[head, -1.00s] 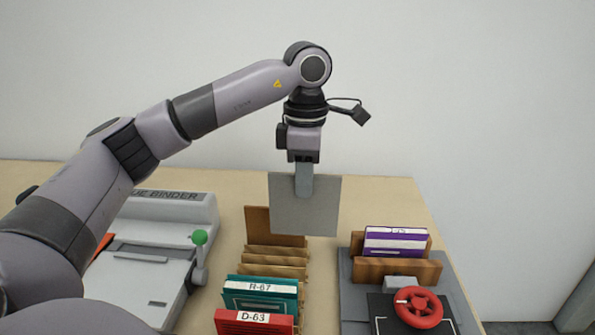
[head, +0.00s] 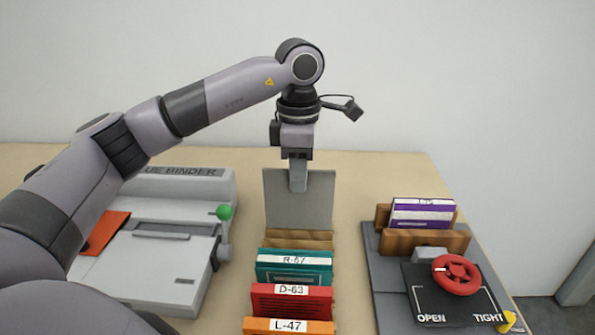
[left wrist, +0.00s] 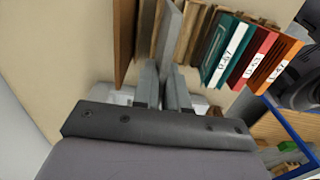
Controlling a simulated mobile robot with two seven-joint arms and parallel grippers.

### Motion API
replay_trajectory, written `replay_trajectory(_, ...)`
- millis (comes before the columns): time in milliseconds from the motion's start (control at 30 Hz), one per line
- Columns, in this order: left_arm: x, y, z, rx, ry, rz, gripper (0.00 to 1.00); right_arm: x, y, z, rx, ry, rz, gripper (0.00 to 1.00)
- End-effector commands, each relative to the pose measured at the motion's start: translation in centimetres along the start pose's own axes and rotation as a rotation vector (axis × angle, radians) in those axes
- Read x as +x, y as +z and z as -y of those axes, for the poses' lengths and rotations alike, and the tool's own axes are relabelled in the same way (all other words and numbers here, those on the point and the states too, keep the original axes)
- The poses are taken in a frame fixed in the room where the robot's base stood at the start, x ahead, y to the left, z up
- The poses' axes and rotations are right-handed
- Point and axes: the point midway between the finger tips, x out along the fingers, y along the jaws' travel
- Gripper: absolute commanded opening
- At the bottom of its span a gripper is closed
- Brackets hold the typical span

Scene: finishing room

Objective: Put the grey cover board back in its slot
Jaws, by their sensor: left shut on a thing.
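The grey cover board (head: 312,205) is held upright in my left gripper (head: 298,188), which pinches its top edge. In the head view the board stands at the back end of the wooden slotted rack (head: 303,235), and its lower edge meets or passes behind the rack's dividers. In the left wrist view the board (left wrist: 169,35) is between the fingers of my left gripper (left wrist: 165,75), beside the wooden dividers (left wrist: 192,32). I cannot tell how deep its lower edge sits. My right gripper is not in view.
Teal R-67 (head: 295,268), red D-63 (head: 291,302) and orange L-47 (head: 288,327) books stand in the rack's front. A glue binder (head: 190,187) is on the left. On the right are a wooden press with a purple book (head: 422,213) and a red handwheel (head: 456,274).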

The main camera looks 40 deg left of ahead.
Motion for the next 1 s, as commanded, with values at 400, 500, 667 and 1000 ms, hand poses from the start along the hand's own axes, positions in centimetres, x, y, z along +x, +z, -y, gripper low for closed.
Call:
replay_trajectory(400, 4.4, -0.1, 0.0, -0.001, 0.001, 0.000, 0.00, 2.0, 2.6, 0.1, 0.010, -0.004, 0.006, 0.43)
replay_trajectory(500, 4.8, -0.1, 0.0, -0.001, 0.001, 0.000, 0.00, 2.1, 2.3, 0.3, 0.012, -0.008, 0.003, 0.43)
replay_trajectory(667, 4.8, -0.1, 0.0, -0.001, 0.001, 0.000, 0.00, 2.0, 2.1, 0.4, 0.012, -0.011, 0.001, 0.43)
replay_trajectory(1000, 4.7, -0.1, 0.0, -0.001, 0.000, 0.000, 0.00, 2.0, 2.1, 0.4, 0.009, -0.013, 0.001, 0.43)
